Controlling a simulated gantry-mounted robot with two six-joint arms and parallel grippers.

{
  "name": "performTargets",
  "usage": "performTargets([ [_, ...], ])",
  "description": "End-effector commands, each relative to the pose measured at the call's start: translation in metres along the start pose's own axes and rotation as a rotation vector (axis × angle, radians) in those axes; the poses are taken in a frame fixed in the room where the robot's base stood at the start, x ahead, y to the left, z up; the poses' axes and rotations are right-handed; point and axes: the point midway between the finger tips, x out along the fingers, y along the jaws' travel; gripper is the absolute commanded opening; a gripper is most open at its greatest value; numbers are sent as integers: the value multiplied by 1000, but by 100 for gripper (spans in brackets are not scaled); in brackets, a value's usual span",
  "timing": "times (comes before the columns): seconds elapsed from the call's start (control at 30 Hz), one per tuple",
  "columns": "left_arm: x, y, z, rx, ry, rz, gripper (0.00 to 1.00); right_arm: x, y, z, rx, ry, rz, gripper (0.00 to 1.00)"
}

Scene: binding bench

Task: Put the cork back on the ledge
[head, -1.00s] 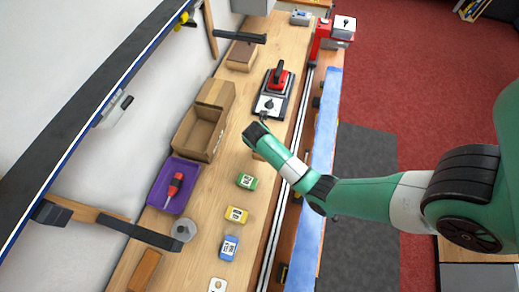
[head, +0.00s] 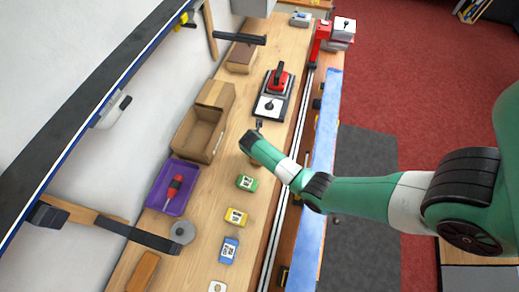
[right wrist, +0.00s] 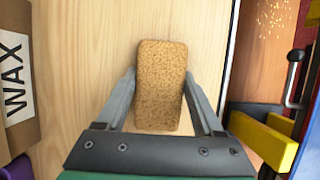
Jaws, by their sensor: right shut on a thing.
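The cork (right wrist: 161,85) is a brown, speckled block with rounded corners. In the right wrist view it stands between the two grey fingers of my right gripper (right wrist: 162,76), which is shut on it. Pale wooden bench top shows behind it. In the head view my right arm hides most of the gripper, and a small brown patch shows under the wrist. A long dark shelf with a blue edge (head: 75,118) runs along the wall at the left; I cannot tell whether it is the ledge. My left gripper is not in view.
An open cardboard box (head: 190,140) and a purple tray (head: 154,200) holding a red-handled screwdriver stand left of the wrist. Green (head: 247,183), yellow (head: 236,217) and blue (head: 229,250) labelled items lie nearer. A red-handled tool (head: 279,80) is farther back. Rails (head: 272,235) run along the right.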

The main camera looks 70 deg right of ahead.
Motion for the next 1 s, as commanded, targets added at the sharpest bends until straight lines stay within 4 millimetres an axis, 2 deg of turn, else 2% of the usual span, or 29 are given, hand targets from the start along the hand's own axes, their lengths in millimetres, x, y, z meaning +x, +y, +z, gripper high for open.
performTargets([
  [0.03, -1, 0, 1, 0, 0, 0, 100, 2, 0, -1, 0, 0, 0, 9],
  [0.07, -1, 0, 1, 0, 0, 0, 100, 1, 0, 0, 0, 0, 0, 74],
  [0.2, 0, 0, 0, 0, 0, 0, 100, 1, 0, 0, 0, 0, 0, 99],
  [0.47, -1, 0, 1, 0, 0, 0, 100, 1, 0, 0, 0, 0, 0, 99],
  [0.6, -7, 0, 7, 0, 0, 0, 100, 2, 1, 0, 0, -2, 3, 99],
  [0.73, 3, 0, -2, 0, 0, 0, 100, -30, 2, 2, -1, -3, 5, 99],
  [1.0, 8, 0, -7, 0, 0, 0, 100, -94, 2, 1, 0, -3, 5, 99],
])
